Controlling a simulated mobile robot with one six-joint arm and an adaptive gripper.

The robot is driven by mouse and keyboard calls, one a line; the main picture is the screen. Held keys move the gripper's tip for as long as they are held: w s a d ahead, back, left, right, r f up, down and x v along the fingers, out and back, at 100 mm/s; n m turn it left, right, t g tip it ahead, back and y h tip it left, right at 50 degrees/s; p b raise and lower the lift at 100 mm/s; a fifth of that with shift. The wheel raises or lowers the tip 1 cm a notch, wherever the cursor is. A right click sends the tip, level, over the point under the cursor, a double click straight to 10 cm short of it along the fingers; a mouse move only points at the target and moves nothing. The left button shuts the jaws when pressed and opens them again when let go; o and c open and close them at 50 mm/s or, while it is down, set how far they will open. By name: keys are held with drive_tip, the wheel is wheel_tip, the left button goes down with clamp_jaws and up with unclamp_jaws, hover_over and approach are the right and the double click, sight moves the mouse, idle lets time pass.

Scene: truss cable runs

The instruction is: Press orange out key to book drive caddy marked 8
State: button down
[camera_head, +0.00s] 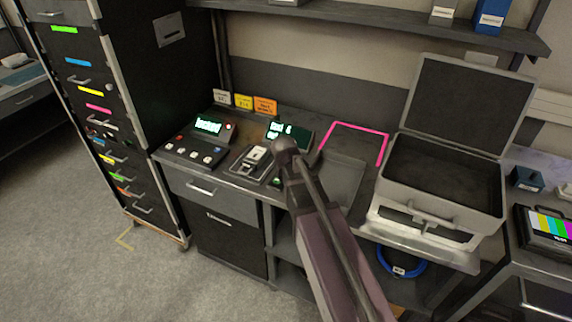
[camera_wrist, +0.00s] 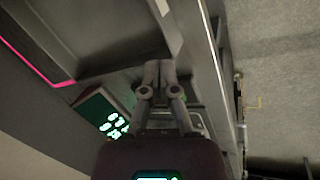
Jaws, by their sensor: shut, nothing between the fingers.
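My gripper (camera_wrist: 160,66) is shut and empty in the wrist view, its fingertips together over the dark bench edge. In the head view my own arm hides it and part of the panel behind. A lit display (camera_head: 290,134) with green text stands behind the arm; part of its text is covered, and it also shows in the wrist view (camera_wrist: 104,112). A small device with a pale block in it (camera_head: 254,158), possibly the drive caddy, lies left of the arm; I cannot read a mark on it. I cannot make out an orange out key in either view.
A console (camera_head: 198,145) with a display and several keys stands at the left. White, yellow and orange cards (camera_head: 265,105) stand behind. An open grey case (camera_head: 442,185) sits at the right. A pink outline (camera_head: 355,128) marks the bench. A tall drawer cabinet (camera_head: 150,60) borders the left.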

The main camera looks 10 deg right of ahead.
drive_tip(key=w+a+r+n+t+h, duration=0.1)
drive_tip(key=w+r+n+h, duration=0.1)
drive_tip(key=w+n, duration=0.2)
drive_tip(key=w+a+r+n+t+h, duration=0.1)
drive_tip(key=w+n, duration=0.4)
drive_tip(key=w, duration=0.6)
drive_tip(key=shift+w+r+t+h, duration=0.25)
drive_tip(key=shift+r+t+h, duration=0.05)
drive_tip(key=shift+r+h, duration=0.55)
drive_tip(key=shift+f, duration=0.2)
wheel_tip(320, 180, down, 8)
drive_tip(key=b, duration=0.8)
drive_tip(key=shift+f+b, duration=0.25)
drive_tip(key=shift+b, duration=0.15)
drive_tip(key=shift+f+b, duration=0.85)
idle(0.8)
drive_tip(key=shift+r, duration=0.1)
drive_tip(key=shift+r+p, duration=0.8)
drive_tip(key=shift+p, duration=0.05)
drive_tip(key=shift+r, duration=0.1)
